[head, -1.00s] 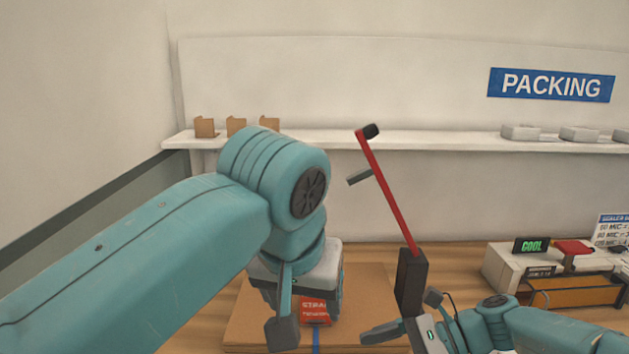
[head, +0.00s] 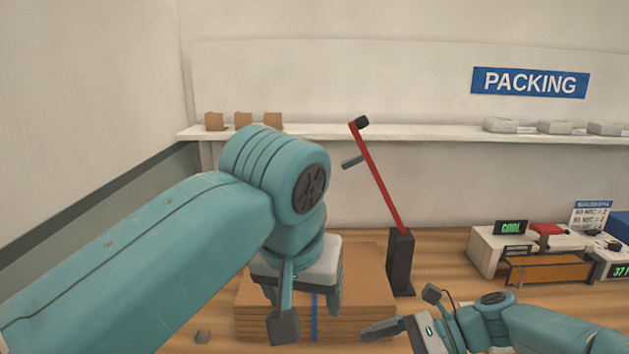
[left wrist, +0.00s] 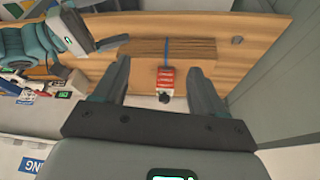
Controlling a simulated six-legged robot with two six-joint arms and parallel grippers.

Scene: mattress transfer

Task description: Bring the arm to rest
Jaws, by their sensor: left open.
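My left arm reaches in from the left in the head view. Its gripper (head: 308,318) points down with its fingers apart, in front of and partly over a flat brown cardboard stack (head: 365,300) with a blue strap (head: 315,328). In the left wrist view the left gripper (left wrist: 160,78) is open, with nothing between its fingers. A red-and-white labelled item (left wrist: 166,80) shows beyond them at the strap's end. My right gripper (head: 395,328) is low in the middle of the head view; its opening is unclear.
A black post (head: 401,265) with a slanting red lever (head: 378,185) stands right of the stack. A cream device (head: 497,250) is farther right. A wall shelf (head: 420,134) runs behind. Bare wooden bench (head: 440,262) shows between post and device.

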